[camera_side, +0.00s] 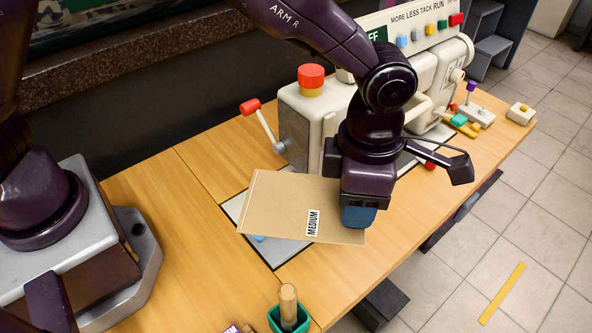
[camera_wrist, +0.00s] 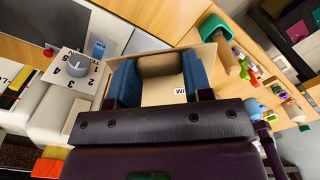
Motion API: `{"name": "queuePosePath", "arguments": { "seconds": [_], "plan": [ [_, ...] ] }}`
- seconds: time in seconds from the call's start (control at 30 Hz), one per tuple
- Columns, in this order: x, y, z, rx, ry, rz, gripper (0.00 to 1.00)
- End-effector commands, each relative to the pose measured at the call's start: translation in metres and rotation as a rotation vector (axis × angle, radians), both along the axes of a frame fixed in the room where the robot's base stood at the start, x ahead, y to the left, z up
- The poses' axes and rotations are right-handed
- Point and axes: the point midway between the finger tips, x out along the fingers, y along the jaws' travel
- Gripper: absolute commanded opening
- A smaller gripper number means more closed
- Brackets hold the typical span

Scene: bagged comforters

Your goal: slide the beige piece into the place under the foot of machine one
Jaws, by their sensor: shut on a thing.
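The beige piece (camera_side: 280,205) is a flat, stiff-looking panel with a white "MEDIUM" label near one edge. My gripper (camera_side: 358,215) has its blue fingers shut on the right part of the piece. In the wrist view the piece (camera_wrist: 160,92) shows between the two blue fingers of my gripper (camera_wrist: 160,72). The piece is over a grey plate (camera_side: 232,208) set in the table; whether it touches the plate I cannot tell. The cream machine (camera_side: 300,112), with a red knob on top and a red-tipped lever, stands just behind. Its foot is hidden by my arm.
A green holder (camera_side: 289,321) with a wooden-handled tool stands at the table's front edge. Small coloured controls (camera_side: 480,116) sit at the right. The wooden table (camera_side: 180,230) is clear left of the piece. A dark wall ledge (camera_side: 130,85) runs behind.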

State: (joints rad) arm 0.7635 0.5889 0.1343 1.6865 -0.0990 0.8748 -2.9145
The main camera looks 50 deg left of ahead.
Motion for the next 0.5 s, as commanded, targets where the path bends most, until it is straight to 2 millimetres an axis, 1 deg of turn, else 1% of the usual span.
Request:
{"name": "queuePosePath", "arguments": {
  "seconds": [0.03, 0.17, 0.3, 0.4, 0.5],
  "plan": [
    [0.005, -0.011, -0.013, 0.006, 0.002, -0.020, 0.23],
    [0.016, -0.037, -0.046, 0.007, 0.001, -0.176, 0.23],
    [0.024, -0.064, -0.080, 0.005, -0.002, -0.427, 0.23],
    [0.026, -0.080, -0.098, 0.003, -0.001, -0.584, 0.23],
    [0.027, -0.091, -0.109, 0.000, -0.002, -0.690, 0.23]
  ]
}}
